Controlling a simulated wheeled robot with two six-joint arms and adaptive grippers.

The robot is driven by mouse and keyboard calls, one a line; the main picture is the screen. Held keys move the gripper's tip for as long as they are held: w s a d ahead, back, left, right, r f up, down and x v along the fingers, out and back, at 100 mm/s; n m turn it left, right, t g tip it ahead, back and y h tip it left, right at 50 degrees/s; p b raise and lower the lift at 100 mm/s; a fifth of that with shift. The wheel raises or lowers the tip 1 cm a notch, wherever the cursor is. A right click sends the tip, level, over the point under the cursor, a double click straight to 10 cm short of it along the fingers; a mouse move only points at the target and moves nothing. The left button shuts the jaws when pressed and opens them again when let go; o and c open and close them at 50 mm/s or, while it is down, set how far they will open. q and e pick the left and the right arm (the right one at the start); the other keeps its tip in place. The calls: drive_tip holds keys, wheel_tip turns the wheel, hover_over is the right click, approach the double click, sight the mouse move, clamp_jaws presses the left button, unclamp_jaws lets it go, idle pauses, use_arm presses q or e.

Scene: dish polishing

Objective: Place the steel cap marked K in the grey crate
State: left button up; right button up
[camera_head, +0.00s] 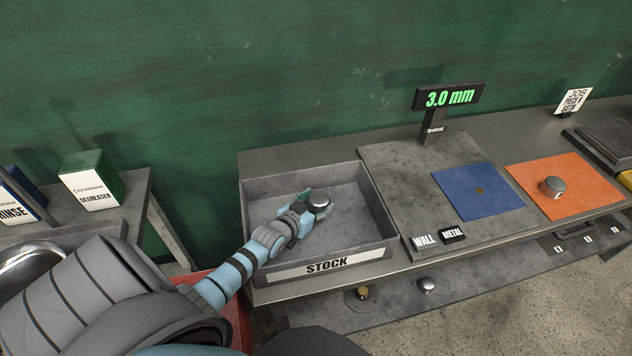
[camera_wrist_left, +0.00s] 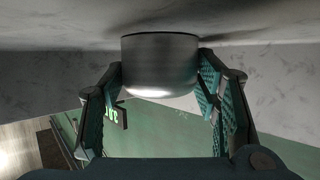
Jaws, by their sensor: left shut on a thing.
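The grey crate (camera_head: 318,267) labelled STOCK stands on the left of the steel bench in the head view. My left gripper (camera_head: 308,204) reaches down inside it. It is shut on a steel cap (camera_head: 320,199), a short silver cylinder with a rounded edge. In the left wrist view the cap (camera_wrist_left: 160,68) sits between the two teal-padded fingers of the left gripper (camera_wrist_left: 160,82). I cannot read a K on it from here. Whether the cap touches the crate floor is hard to tell. My right gripper is not in view.
Another steel cap (camera_head: 553,185) sits on an orange mat (camera_head: 590,196). A blue mat (camera_head: 460,205) lies by a gauge display (camera_head: 449,97) reading 3.0 mm. More small parts, one silver (camera_head: 427,286), rest on the lower shelf. The crate's walls surround the gripper; its floor looks otherwise empty.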

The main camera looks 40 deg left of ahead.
sight(313, 205)
use_arm(q)
drive_tip(key=o, duration=1.6)
drive_tip(key=shift+c, duration=0.2)
drive_tip(key=shift+s, duration=0.1)
drive_tip(key=v, duration=0.7)
drive_tip(key=shift+s+r, duration=0.15)
